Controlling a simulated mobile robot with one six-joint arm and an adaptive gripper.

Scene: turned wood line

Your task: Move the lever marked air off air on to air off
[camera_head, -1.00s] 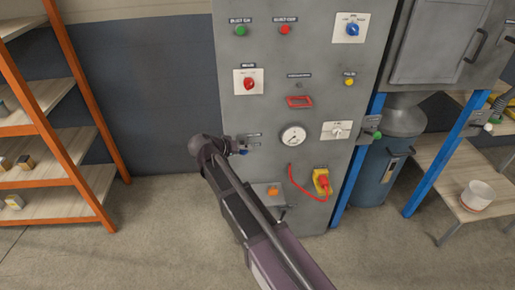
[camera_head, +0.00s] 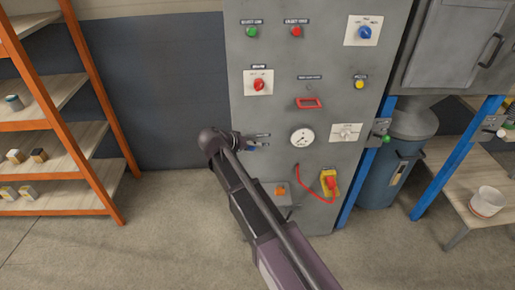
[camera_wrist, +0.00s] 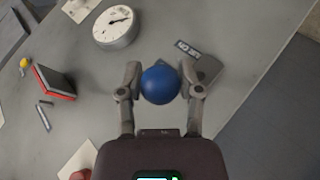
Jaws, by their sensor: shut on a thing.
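The air lever has a round blue knob (camera_wrist: 160,85), which fills the space between my fingers in the wrist view. My gripper (camera_wrist: 160,88) is shut on this knob, with one finger on each side. A dark label plate (camera_wrist: 188,49) beside the knob shows lettering, part of it hidden by the knob. The lever's shaft and exact angle are mostly hidden.
A round gauge (camera_head: 302,137) sits right of the lever, with a red-framed handle (camera_head: 309,104) above. Below are an orange button (camera_head: 280,191) and a yellow-red switch (camera_head: 330,182) with a red cable. An orange-framed shelf (camera_head: 95,165) stands left, with clear floor between.

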